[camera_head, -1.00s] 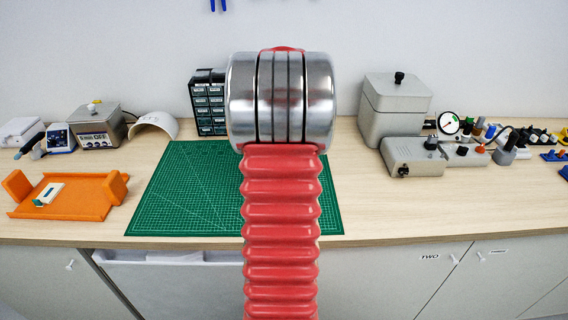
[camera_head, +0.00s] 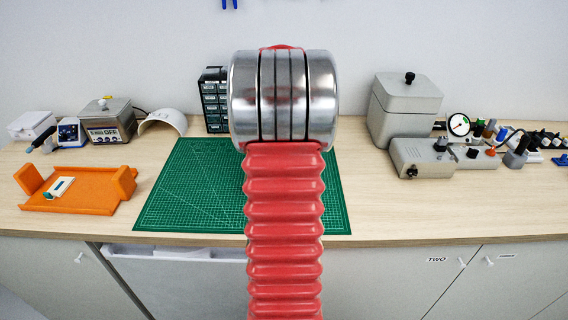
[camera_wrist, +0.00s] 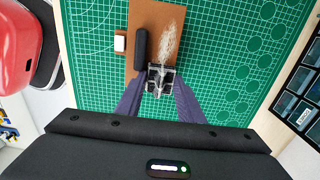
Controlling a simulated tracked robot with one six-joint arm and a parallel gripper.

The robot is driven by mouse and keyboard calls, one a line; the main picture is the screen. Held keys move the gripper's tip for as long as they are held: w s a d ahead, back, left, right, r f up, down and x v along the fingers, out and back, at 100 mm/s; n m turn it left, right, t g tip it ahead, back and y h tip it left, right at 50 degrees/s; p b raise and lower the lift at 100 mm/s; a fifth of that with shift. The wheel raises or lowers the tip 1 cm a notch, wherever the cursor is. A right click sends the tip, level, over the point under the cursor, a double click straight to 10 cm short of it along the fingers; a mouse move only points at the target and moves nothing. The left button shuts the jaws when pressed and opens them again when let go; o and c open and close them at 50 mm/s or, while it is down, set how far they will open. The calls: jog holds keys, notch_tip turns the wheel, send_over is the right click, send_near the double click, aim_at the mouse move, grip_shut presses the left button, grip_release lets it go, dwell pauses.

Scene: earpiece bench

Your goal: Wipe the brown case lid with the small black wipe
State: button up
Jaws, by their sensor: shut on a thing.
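In the wrist view the brown case lid (camera_wrist: 148,14) lies flat on the green cutting mat, with a pale, streaky smear (camera_wrist: 172,36) on its right part. I cannot tell whether the wipe touches the lid. In the head view my arm hides the lid, wipe and gripper.
The green mat (camera_head: 185,200) has free room around the lid. A drawer cabinet (camera_head: 213,100) stands behind the mat. An orange tray (camera_head: 90,190) is at left, grey equipment (camera_head: 405,110) at right.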

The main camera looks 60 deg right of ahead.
jog(key=shift+w, duration=0.1)
jog(key=shift+w+a+f, duration=0.1)
jog(key=shift+w+a, duration=0.3)
jog(key=shift+w, duration=0.3)
jog(key=shift+w+a+f, duration=0.1)
jog(key=shift+w+a, duration=0.3)
jog(key=shift+w, duration=0.3)
jog(key=shift+w+a+r, duration=0.1)
jog(key=shift+w+a, duration=0.3)
jog(key=shift+w, duration=0.35)
jog(key=shift+w+a, duration=0.4)
jog(key=shift+w, duration=0.3)
jog(key=shift+o, duration=0.2)
jog(key=shift+s+d, duration=0.1)
jog(key=shift+s+d+r, duration=0.1)
jog(key=shift+s+d, duration=0.3)
jog(key=shift+s, duration=0.3)
jog(key=shift+s+d, duration=0.35)
jog(key=shift+s, duration=0.35)
jog(key=shift+c, duration=0.2)
